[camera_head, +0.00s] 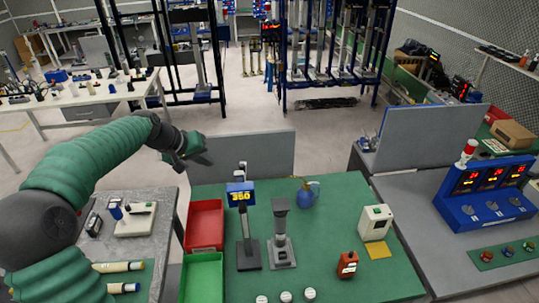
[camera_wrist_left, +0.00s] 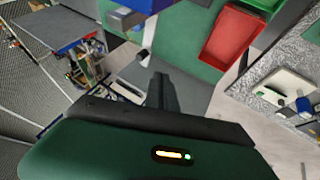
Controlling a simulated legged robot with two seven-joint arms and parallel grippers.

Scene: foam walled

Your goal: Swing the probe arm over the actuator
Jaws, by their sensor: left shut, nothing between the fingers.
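A blue display unit (camera_head: 241,194) reading 350 sits on a dark post with a flat black base on the green mat. Right of it a grey upright stand (camera_head: 281,235) with a dark top block stands on its own base. I cannot tell for sure which part is the probe arm and which the actuator. My left gripper (camera_head: 203,152) is shut and empty, up and left of the display, above the back of the bench and apart from both stands. Its dark fingers also show in the left wrist view (camera_wrist_left: 160,92). My right gripper is out of view.
A red bin (camera_head: 205,222) and a green bin (camera_head: 203,275) line the mat's left edge. A grey panel (camera_head: 265,153) stands behind. White round caps lie in front.

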